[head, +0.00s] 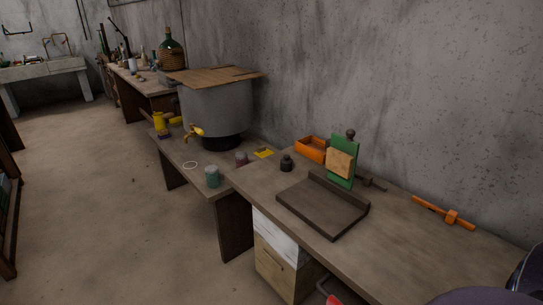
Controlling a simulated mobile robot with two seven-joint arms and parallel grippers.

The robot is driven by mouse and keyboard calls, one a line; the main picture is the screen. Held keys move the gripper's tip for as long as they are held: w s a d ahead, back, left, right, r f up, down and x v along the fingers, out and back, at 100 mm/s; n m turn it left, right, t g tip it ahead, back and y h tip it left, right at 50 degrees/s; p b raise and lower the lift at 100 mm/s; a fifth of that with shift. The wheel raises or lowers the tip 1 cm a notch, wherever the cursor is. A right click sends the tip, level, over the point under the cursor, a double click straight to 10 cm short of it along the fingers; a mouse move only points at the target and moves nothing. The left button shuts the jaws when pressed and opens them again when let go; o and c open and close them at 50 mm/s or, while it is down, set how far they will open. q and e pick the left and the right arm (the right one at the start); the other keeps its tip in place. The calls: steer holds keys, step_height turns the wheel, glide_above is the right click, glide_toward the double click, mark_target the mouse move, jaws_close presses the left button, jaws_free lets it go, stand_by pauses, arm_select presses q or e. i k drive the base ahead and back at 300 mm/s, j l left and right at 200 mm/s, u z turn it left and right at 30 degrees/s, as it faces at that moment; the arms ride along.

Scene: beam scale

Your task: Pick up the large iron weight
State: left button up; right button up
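A small dark, squat object with a narrower top (287,163) stands upright on the near workbench (415,255), left of the orange tray. It looks like an iron weight, but it is too small in the picture to be sure. Nothing touches it. No other clear weight shows. Neither of my grippers can be made out in the head view.
A dark shallow tray (322,207) lies on the near bench. Behind it are an orange box (311,149), a green board (343,173) with a tan block, and an orange tool (452,217). A large grey vat (215,110) stands on the lower table.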

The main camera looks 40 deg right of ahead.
mark_target(286, 164)
steer(key=i+z, duration=0.2)
steer(key=i, duration=0.2)
steer(key=i+j+z, duration=0.45)
steer(key=i, duration=0.25)
steer(key=i+j+z, duration=0.2)
steer(key=i+z, duration=0.2)
steer(key=i+j+z, duration=0.4)
steer(key=k+l, duration=0.1)
steer(key=l, duration=0.05)
